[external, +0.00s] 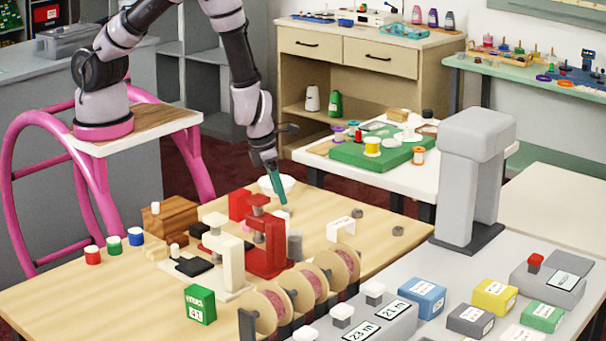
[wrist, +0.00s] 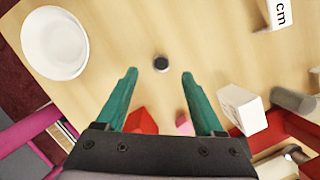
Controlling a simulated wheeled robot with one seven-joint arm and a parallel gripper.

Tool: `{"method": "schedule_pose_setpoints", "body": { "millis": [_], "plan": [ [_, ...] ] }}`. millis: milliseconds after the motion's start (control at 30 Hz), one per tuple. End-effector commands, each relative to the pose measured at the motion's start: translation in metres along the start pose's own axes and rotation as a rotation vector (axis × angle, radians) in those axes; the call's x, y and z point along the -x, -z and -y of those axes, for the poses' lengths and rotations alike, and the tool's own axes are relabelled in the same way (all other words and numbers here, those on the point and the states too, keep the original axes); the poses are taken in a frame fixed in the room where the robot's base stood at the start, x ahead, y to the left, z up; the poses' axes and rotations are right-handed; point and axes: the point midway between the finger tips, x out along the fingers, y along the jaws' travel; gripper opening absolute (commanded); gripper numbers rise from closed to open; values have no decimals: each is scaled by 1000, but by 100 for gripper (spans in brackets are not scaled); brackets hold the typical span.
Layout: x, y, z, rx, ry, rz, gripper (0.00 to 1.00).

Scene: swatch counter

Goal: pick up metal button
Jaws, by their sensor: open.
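A small dark round piece (wrist: 161,63), which looks like the metal button, lies on the bare wooden table top in the wrist view. It shows between and slightly beyond the two teal fingertips. My gripper (wrist: 160,72) is open, with nothing between its fingers. In the external view my gripper (external: 284,207) points down over the table, beside the red press and near the white bowl. Two small grey pieces, one nearer (external: 397,231) and one farther (external: 356,213), lie right of the gripper there; I cannot tell whether either is the same piece.
A white bowl (wrist: 55,43) stands left of the piece. A white block marked "cm" (wrist: 280,14) is at upper right. A red press (external: 268,245) and a cream press (external: 222,258) stand close by. Spools (external: 268,308) line the table's near side. Bare wood surrounds the piece.

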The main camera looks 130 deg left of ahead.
Motion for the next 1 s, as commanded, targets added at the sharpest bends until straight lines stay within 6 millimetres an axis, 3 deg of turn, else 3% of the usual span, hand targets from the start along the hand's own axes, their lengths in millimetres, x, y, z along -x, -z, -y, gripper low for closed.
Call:
{"method": "schedule_pose_setpoints", "body": {
  "millis": [300, 600, 700, 800, 1000],
  "plan": [
    [-42, 2, 1, -1, -2, -1, 70],
    [-46, 2, 1, -1, -1, -1, 70],
    [-46, 2, 1, -1, -1, -1, 32],
    [-46, 2, 1, -1, -1, -1, 0],
    [-46, 2, 1, 0, -1, -1, 0]
  ]
}}
